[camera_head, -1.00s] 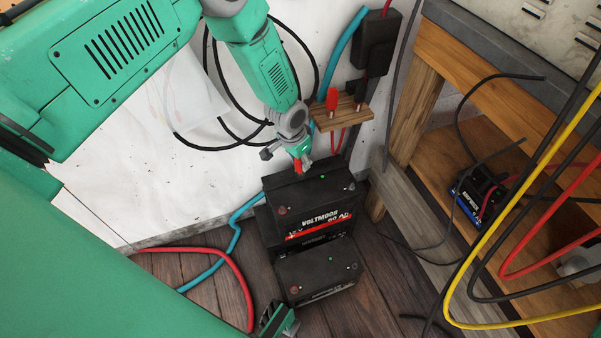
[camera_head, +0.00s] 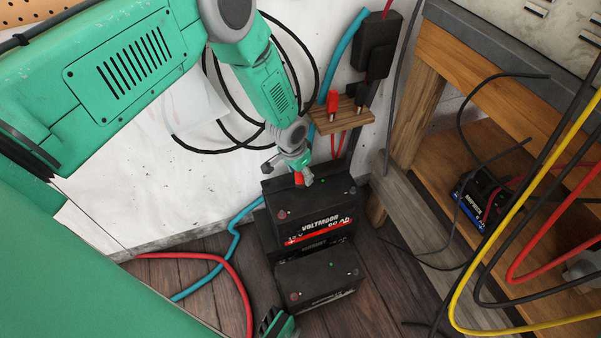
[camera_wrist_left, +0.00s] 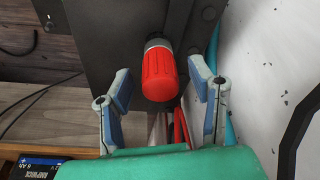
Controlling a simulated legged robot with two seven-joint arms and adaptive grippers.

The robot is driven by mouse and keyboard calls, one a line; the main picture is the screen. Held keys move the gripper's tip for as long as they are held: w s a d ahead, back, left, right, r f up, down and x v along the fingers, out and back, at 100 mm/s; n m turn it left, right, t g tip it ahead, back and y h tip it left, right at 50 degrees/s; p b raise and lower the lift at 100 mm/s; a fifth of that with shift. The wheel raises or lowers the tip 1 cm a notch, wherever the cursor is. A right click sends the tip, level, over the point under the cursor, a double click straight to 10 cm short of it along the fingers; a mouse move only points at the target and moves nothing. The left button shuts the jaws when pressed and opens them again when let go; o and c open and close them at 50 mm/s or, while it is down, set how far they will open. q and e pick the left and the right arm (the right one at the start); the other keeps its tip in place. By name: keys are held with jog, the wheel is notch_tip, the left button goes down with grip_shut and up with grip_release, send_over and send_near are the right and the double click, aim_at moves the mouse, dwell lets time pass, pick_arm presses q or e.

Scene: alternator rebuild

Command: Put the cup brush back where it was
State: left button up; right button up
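A red-handled tool, which looks like the cup brush (camera_wrist_left: 160,77), shows in the left wrist view with its round end towards the camera and a grey neck beyond. It stands over the dark top of the upper battery (camera_head: 310,207); whether it touches the battery I cannot tell. In the head view only a small red part (camera_head: 299,179) of it shows. My left gripper (camera_head: 304,178) is at the battery's back edge. In the left wrist view its fingers (camera_wrist_left: 160,92) are spread on both sides of the red handle, with gaps visible.
A small wooden shelf (camera_head: 343,119) with a red piece (camera_head: 332,101) and copper-coloured pegs is on the wall behind the battery. A lower battery (camera_head: 318,278) stands in front. A wooden bench (camera_head: 411,110) and hanging cables (camera_head: 470,262) are at right.

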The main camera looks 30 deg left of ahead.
pick_arm(q)
jog(key=shift+r, duration=0.3)
jog(key=d+p+v, duration=0.1)
jog(key=p+v, duration=0.4)
jog(key=v, duration=0.7)
jog(key=s+d+f+n, duration=0.1)
jog(key=s+f, duration=0.1)
jog(key=s, duration=0.5)
jog(key=s+f, duration=0.3)
jog(key=s, duration=0.4)
jog(key=s+a+r+n+g, duration=0.1)
jog(key=s+a+r+n, duration=0.1)
jog(key=s, duration=1.6)
jog(key=shift+a+g+y, duration=0.2)
jog(key=shift+g+y, duration=0.1)
jog(key=shift+y, duration=0.1)
jog(key=shift+s+r, duration=0.1)
jog(key=shift+r, duration=0.05)
notch_tip(320, 180, up, 7)
jog(key=p, duration=0.7)
jog(key=shift+r, duration=0.15)
